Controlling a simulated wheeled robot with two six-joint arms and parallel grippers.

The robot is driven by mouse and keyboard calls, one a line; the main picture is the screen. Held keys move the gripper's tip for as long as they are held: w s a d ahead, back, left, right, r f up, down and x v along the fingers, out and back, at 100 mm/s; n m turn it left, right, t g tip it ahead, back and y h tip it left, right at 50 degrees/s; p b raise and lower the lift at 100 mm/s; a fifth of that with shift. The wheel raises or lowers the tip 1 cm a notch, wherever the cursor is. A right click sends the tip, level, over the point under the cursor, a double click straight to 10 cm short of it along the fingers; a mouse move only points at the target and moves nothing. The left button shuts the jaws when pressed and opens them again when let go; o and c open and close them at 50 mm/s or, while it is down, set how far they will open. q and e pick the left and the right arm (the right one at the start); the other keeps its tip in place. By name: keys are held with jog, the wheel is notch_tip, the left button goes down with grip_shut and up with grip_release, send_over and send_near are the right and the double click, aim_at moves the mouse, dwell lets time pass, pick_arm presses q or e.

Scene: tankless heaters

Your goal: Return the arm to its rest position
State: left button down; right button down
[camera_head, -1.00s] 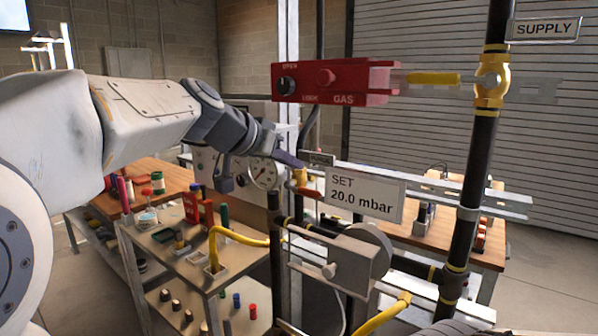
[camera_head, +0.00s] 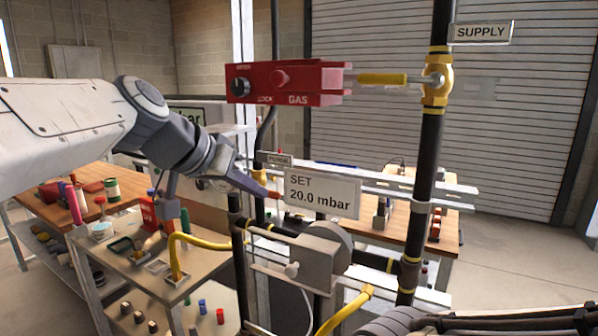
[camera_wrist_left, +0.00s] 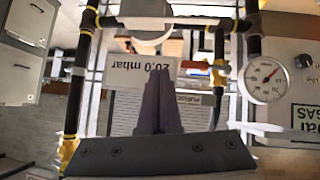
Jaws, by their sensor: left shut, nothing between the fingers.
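My left arm comes in from the left in the head view. Its gripper (camera_head: 265,190) is shut and empty, with its tip at the left edge of the SET 20.0 mbar sign (camera_head: 318,190). I cannot tell whether they touch. The left wrist view shows the two dark fingers (camera_wrist_left: 160,108) together, pointing up the picture in front of the upside-down sign (camera_wrist_left: 140,78). No right gripper shows.
A red gas lockout box (camera_head: 288,82) hangs above the gripper. A black supply pipe with a yellow valve (camera_head: 437,80) stands right. A grey regulator (camera_head: 300,260) sits below the sign. A pressure gauge (camera_wrist_left: 265,78) shows in the wrist view. A tool cart (camera_head: 130,260) stands below the arm.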

pick_arm(q)
jog(key=s+d+f+m+g+y+p, duration=0.1)
jog(key=s+d+f+g+p, duration=0.2)
jog(key=s+f, duration=0.35)
jog(key=s+d+f+g+p, duration=0.1)
jog(key=s+d+f+g, duration=0.2)
jog(key=s+d+f, duration=0.3)
jog(key=s+a+f+m+g+y+p, duration=0.1)
jog(key=s+f+y, duration=0.1)
jog(key=s, duration=0.4)
jog(key=s+a+f+g+y+p, duration=0.1)
jog(key=s+f, duration=0.4)
jog(key=s, duration=0.2)
jog(key=shift+s+a+f+m+y, duration=0.15)
jog(key=shift+s+a+m+y, duration=0.1)
jog(key=shift+a+m+y, duration=0.15)
